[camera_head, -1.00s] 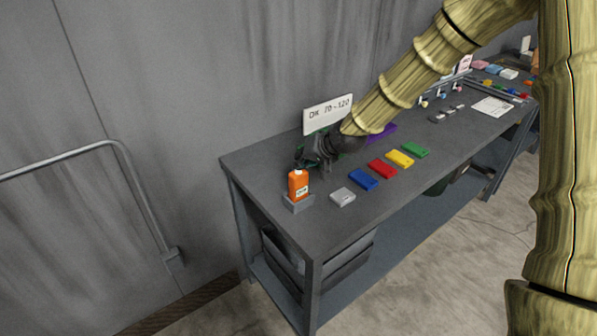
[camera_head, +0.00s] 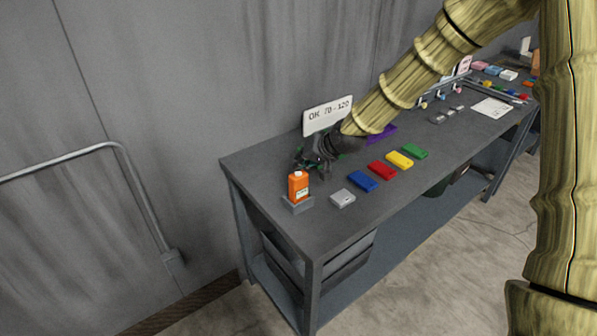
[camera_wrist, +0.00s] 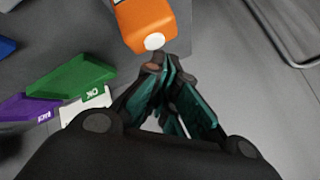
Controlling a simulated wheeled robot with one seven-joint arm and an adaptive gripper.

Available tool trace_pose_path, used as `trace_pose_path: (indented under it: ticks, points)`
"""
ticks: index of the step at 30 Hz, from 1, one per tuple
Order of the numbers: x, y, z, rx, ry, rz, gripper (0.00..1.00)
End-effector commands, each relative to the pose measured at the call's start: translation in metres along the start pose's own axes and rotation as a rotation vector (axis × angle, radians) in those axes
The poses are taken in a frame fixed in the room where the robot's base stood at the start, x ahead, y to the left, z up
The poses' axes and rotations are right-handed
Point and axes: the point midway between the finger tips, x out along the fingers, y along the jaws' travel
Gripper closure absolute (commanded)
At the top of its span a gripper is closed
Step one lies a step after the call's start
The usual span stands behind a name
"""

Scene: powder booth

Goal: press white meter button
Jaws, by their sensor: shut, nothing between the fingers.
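The orange meter (camera_head: 298,188) stands upright in a grey holder (camera_head: 297,206) near the left end of the bench. Its round white button (camera_wrist: 154,42) is on top and shows in the wrist view. My gripper (camera_wrist: 160,62) is shut and empty, with its fingertips right beside the button in the wrist view. I cannot tell whether they touch it. In the head view my gripper (camera_head: 308,163) is just above and behind the meter.
A white sign (camera_head: 328,115) stands behind my gripper. A purple piece (camera_head: 381,133) lies behind. A wall rail (camera_head: 130,165) is at left.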

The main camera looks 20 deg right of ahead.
Motion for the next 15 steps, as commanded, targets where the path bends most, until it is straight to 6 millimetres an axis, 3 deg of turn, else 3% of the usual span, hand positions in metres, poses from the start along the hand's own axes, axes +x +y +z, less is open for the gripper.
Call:
trace_pose_path:
  ticks: [15]
  points:
    - [-0.0063,-0.0047,-0.0046,-0.001,0.0,0.0,1.0]
